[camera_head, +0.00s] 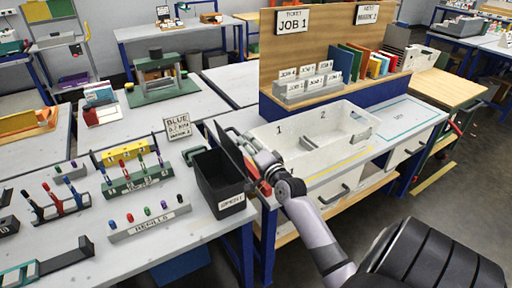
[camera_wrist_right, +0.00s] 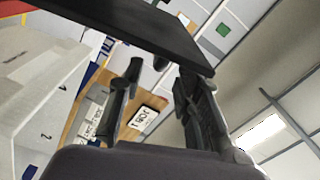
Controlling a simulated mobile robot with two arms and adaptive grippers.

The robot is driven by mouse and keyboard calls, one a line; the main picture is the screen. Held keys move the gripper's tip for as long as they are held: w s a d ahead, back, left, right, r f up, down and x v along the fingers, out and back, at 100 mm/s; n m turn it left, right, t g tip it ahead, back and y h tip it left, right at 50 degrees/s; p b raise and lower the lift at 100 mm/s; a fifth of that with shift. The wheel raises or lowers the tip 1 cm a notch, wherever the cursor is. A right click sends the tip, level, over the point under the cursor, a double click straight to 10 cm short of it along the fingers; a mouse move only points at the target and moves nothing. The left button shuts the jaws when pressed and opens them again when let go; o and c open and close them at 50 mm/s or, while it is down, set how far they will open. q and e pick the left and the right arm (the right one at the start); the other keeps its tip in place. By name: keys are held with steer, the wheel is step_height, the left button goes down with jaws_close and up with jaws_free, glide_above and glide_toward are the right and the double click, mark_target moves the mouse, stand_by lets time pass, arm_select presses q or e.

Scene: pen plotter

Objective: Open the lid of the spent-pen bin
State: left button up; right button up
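The spent-pen bin (camera_head: 219,190) is a black open-topped box with a white label on its front, at the right end of the pen table. Its black lid (camera_head: 232,150) stands raised and steeply tilted along the bin's right side, and the dark inside shows. My right gripper (camera_head: 250,161) is beside the lid's right face, partly hidden by my wrist. In the right wrist view the lid (camera_wrist_right: 140,28) crosses the top, just beyond the fingertips (camera_wrist_right: 157,70). The fingers are apart with nothing between them; whether one touches the lid I cannot tell. My left gripper is not in view.
A white two-compartment tray (camera_head: 300,150) sits right behind my right gripper. Green and grey pen racks (camera_head: 137,182) and a refills block (camera_head: 150,222) stand left of the bin. A "BLUE" sign (camera_head: 178,126) stands behind it. A wooden board (camera_head: 340,30) rises at the back.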

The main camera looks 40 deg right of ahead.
steer(key=shift+v, duration=2.8)
